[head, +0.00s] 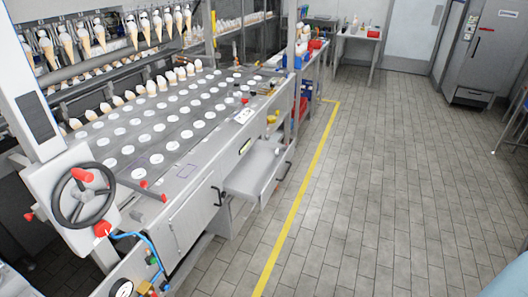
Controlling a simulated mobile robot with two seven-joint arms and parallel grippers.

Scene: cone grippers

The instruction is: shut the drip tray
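The drip tray (252,170) appears to be the grey metal drawer at the side of the long cone machine (150,135). It stands pulled out towards the aisle, with its flat top showing and a dark handle (284,171) on its front. A closed-looking grey panel with its own dark handle (216,196) is to the left of it. Neither of my grippers is in view, and nothing touches the tray.
A handwheel (83,196) with red knobs and a blue hose (135,236) are at the near left. A yellow floor line (300,197) runs beside the machine. The tiled floor (400,180) to its right is clear. A table (357,36) stands at the back.

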